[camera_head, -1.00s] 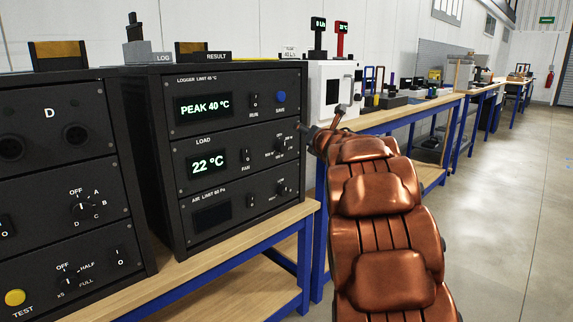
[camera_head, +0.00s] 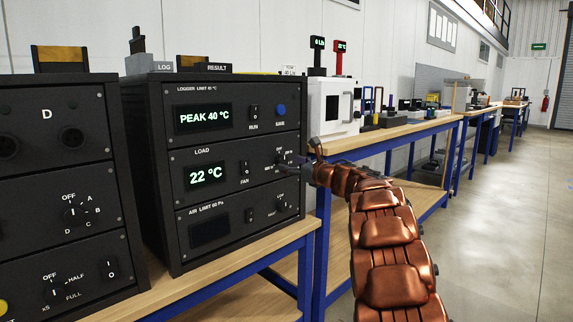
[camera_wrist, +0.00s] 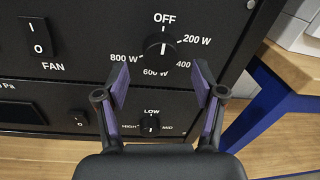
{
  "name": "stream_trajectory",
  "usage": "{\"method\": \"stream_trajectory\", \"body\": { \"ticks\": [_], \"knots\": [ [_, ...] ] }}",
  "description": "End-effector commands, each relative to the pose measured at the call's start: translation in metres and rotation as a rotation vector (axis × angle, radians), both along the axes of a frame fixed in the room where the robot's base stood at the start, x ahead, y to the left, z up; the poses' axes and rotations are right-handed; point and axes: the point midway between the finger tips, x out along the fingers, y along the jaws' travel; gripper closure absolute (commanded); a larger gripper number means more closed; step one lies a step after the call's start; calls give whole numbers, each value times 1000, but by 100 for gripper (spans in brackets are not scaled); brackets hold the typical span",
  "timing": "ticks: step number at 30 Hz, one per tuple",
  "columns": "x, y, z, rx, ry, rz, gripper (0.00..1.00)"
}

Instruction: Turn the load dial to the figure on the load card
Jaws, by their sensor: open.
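The load dial (camera_wrist: 160,46) is a round black knob, with OFF above it and 200 W, 400, 600 W and 800 W around it. Its white pointer line faces up, about toward OFF. It sits on the LOAD panel (camera_head: 215,153), whose display reads 22 °C. My gripper (camera_wrist: 161,82) is open and empty. Its two purple-padded fingers stand apart, just below and to either side of the dial, and I see no contact. In the head view my gripper (camera_head: 301,161) is small at the panel's right side, partly covering the dial's labels. I cannot identify a readable load card.
A FAN switch (camera_wrist: 38,38) is left of the dial. A smaller LOW/MID/HIGH knob (camera_wrist: 151,124) sits below, between the fingers. The logger above shows PEAK 40 °C (camera_head: 204,118). A small white card (camera_head: 289,70) stands on top, too small to read surely. A wooden bench (camera_head: 240,250) supports the rack.

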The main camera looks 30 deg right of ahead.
Motion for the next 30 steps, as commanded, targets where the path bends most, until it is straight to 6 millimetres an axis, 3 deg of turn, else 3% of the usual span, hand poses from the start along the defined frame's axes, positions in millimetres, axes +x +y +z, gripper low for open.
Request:
{"method": "stream_trajectory", "body": {
  "ticks": [9,22,30],
  "knots": [
    [25,3,1,1,-1,-2,31],
    [30,4,0,2,0,-3,31],
    [30,4,1,2,0,-3,57]
  ]
}}
